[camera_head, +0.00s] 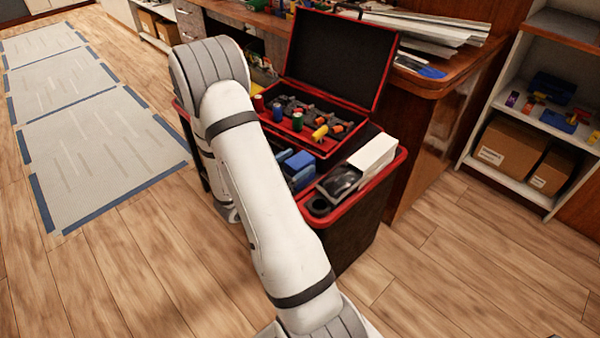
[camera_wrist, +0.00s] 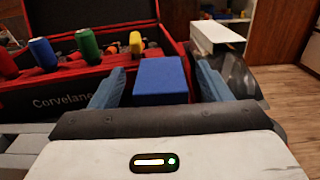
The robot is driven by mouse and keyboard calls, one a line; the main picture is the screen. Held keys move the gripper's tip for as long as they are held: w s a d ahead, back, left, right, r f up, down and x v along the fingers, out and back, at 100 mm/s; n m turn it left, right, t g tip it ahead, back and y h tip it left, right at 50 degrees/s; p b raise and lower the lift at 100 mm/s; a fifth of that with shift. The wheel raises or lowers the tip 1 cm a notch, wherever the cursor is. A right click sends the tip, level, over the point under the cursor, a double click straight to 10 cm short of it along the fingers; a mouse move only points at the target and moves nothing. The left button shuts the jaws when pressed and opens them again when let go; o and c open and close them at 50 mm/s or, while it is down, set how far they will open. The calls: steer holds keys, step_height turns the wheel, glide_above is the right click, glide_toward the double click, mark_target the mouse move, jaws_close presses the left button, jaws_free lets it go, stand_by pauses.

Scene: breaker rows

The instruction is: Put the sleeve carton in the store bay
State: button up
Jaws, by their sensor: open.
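A white box (camera_head: 373,158), which looks like the sleeve carton, lies at the right end of the red-rimmed tool cart (camera_head: 402,158). It also shows at the upper right of the wrist view (camera_wrist: 218,36), with a brownish end facing me. My gripper (camera_wrist: 160,88) is open over the cart, left of the white box and apart from it. A blue block (camera_wrist: 162,80) shows between its two blue fingers; I cannot tell whether they touch it. In the head view my arm hides most of the gripper. I cannot tell which place is the store bay.
An open red case (camera_head: 318,132) with colored cylinders stands behind the gripper, its lid raised. A dark rounded object (camera_head: 340,181) lies beside the white box. A shelf (camera_head: 512,188) with brown cartons (camera_head: 510,146) stands at right. Taped grey floor areas (camera_head: 95,140) lie clear at left.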

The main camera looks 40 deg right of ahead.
steer(key=shift+d, duration=1.05)
